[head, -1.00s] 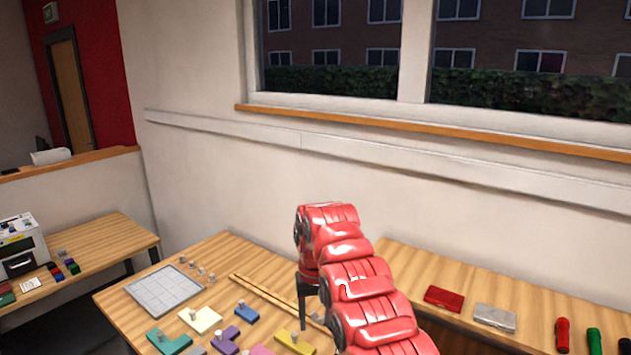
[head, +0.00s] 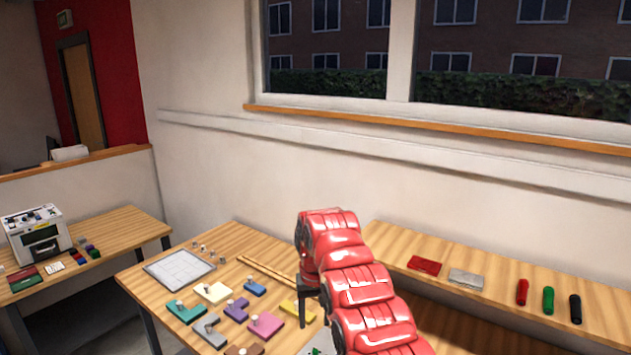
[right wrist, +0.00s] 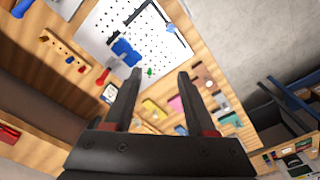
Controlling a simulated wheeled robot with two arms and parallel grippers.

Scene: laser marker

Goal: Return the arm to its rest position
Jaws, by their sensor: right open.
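My right arm comes up from the bottom in the head view, red and segmented, bent over the tables. Its dark right gripper (head: 310,290) hangs below the arm's bend, partly hidden by the arm. In the right wrist view the two black fingers of the right gripper (right wrist: 158,78) are spread apart with nothing between them. The fingers point toward the table, above a white pegboard (right wrist: 112,50) with a blue piece (right wrist: 125,52) on it. My left gripper is in neither view.
A wooden table holds a grey grid board (head: 180,268) and several coloured knobbed pieces, such as a teal one (head: 186,312). A shelf at right bears a red case (head: 425,265), a grey case (head: 466,279) and three cylinders. A white machine (head: 36,235) stands at left.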

